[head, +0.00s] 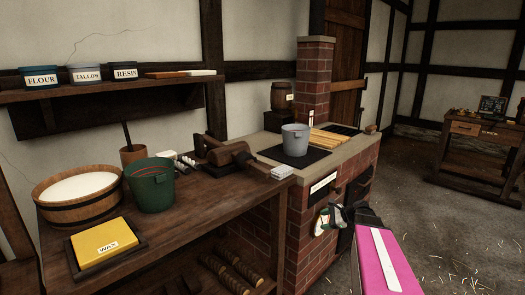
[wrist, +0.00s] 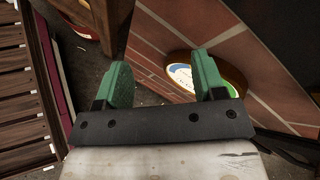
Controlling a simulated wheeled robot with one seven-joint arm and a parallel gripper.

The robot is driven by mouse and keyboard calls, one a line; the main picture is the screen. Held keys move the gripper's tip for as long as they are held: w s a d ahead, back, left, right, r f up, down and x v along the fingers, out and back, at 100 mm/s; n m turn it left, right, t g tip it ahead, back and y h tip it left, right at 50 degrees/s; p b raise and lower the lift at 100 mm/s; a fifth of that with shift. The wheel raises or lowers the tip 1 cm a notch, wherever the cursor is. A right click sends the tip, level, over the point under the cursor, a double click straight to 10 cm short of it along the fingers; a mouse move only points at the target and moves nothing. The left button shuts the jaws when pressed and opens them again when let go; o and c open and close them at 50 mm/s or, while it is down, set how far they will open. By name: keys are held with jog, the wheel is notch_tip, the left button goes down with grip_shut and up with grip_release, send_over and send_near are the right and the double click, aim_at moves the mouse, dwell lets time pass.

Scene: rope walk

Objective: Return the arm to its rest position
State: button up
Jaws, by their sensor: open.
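My gripper (head: 329,217) is in front of the brick stove (head: 302,222), beside its side wall, at the lower right of the head view. In the wrist view my gripper (wrist: 163,72) has its two green fingers spread apart with nothing between them. My pink arm link (head: 385,262) reaches in from the bottom right of the head view. The wrist view shows the brick wall close beyond the fingers, with a round, brown-rimmed thing (wrist: 181,77) bearing a pale and blue face, partly hidden by the right finger.
A wooden workbench (head: 200,222) at left holds a green bucket (head: 151,186), a wooden tub (head: 50,198) and a yellow wax block (head: 103,240). A grey pot (head: 295,140) stands on the stove. A small table (head: 450,150) is at far right. The floor (head: 440,235) right of my arm is clear.

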jog(key=s+a+f+n+g+h, duration=0.2)
jog(key=s+a+n+h, duration=0.3)
jog(key=s+n, duration=0.3)
jog(key=s+a+f+n+g+h, duration=0.1)
jog(key=s+a+n+g+h, duration=0.2)
jog(key=s+n, duration=0.6)
jog(key=shift+s+a+f+h, duration=0.35)
jog(key=shift+s+a+h, duration=0.35)
jog(key=shift+a+h, duration=0.5)
